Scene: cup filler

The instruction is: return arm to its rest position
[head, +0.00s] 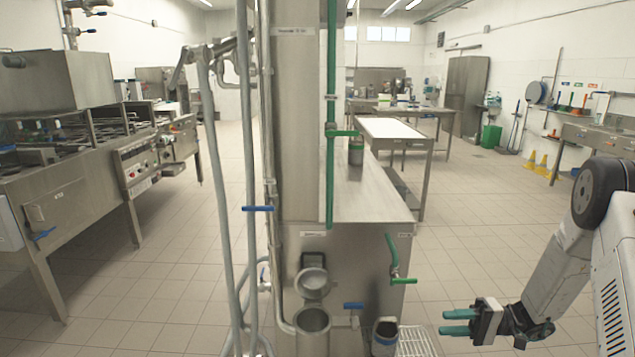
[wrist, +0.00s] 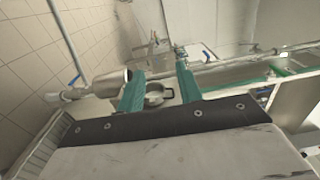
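My gripper (head: 447,322) is at the lower right in the head view, in the air to the right of the steel filler station (head: 345,250). Its two green fingers point left and stand apart with nothing between them. In the wrist view the fingers (wrist: 158,90) are also spread. A dark-topped cup (head: 384,338) stands low at the station's front, left of my gripper and apart from it. The cup's lower part is cut off by the frame edge.
A wire rack (head: 415,342) lies beside the cup. A steel vessel with a raised lid (head: 313,322) sits left of it. Pipes with a green valve (head: 398,280) and a blue valve (head: 257,208) stick out. Open tiled floor (head: 480,225) lies behind my gripper.

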